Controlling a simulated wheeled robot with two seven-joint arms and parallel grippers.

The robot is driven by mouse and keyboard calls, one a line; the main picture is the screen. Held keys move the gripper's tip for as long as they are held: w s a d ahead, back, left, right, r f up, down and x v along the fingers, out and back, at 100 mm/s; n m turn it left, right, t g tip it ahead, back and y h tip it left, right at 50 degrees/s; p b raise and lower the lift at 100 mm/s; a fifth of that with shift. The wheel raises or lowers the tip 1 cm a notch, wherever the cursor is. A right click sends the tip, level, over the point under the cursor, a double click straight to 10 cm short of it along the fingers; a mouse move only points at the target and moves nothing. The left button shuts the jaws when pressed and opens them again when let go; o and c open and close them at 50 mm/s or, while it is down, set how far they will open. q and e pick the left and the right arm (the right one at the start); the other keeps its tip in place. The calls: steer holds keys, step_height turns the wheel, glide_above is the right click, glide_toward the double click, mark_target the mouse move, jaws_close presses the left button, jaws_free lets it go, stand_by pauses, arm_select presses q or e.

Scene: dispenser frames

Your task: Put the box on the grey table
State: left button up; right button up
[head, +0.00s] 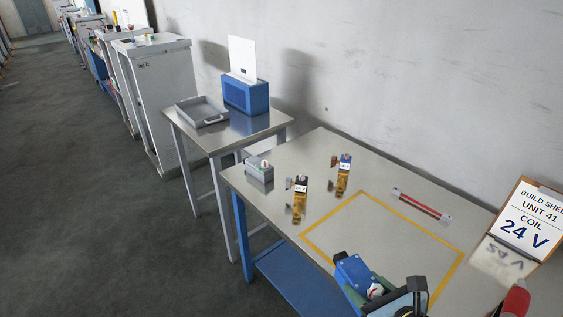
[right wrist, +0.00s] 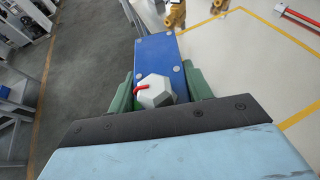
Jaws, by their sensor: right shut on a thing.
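A blue box (head: 352,270) with a pale knob carrying a red mark is held in my right gripper (head: 373,288). In the right wrist view the green-padded fingers (right wrist: 162,92) close on both sides of the box (right wrist: 158,50). The box is seen against the near edge of a steel-topped bench (head: 270,206) with blue legs and a yellow outline; its height above it is hard to tell. A smaller grey table (head: 263,128) with grey legs stands beyond the bench. My left gripper is not in view.
The grey table holds a grey tray (head: 201,112) and a blue dispenser (head: 245,95). Its front right part looks clear.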

steer(key=w+d+r+m+h, duration=0.1)
steer(key=r+m+h, duration=0.1)
steer(key=r, duration=0.4)
steer(key=w+d+r+m+t+h, duration=0.1)
steer(key=w+r+m+h, duration=0.1)
steer(key=r, duration=0.4)
steer(key=shift+r+m+h, duration=0.25)
steer(key=shift+m+h, duration=0.05)
steer(key=shift+h, duration=0.3)
